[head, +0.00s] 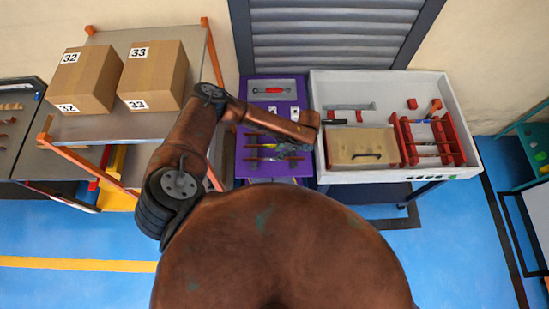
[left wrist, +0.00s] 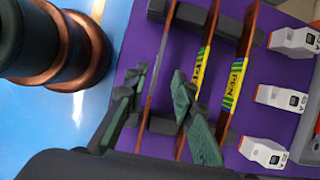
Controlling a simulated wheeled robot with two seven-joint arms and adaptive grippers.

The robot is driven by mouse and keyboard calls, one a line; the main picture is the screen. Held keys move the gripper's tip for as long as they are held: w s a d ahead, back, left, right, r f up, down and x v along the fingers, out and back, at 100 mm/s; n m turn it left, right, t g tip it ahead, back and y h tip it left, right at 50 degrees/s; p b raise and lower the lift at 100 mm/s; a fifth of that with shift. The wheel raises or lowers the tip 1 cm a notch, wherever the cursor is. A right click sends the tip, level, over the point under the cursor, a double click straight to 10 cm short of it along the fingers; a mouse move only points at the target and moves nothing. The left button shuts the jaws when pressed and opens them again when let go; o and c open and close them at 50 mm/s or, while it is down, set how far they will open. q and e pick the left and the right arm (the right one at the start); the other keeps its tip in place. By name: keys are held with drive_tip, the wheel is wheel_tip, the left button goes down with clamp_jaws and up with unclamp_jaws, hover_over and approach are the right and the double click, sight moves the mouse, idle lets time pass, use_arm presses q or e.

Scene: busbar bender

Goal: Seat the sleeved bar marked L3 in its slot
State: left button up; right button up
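Several long bars lie side by side on dark supports on a purple board (left wrist: 130,47). A bar with a plain grey face (left wrist: 157,62) lies between the fingers of my left gripper (left wrist: 160,112), which is open around it. I read no L3 mark on it. In the head view my left gripper (head: 283,152) hangs over the purple board (head: 242,130), partly hiding the bars. My right gripper is out of view.
Several white labelled blocks (left wrist: 281,97) stand right of the bars. A white tray (head: 460,110) beside the purple board holds a tan plate (head: 350,145) with a dark handle and a red slotted rack (head: 407,140). Two cartons (head: 88,80) sit on a shelf at left.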

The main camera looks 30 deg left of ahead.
use_arm(q)
drive_tip(key=shift+p+x, duration=0.6)
drive_tip(key=shift+x, duration=1.75)
drive_tip(key=shift+s+d, duration=0.1)
drive_tip(key=shift+s, duration=0.05)
drive_tip(key=shift+c, duration=0.7)
clamp_jaws()
drive_tip(key=shift+r, duration=0.1)
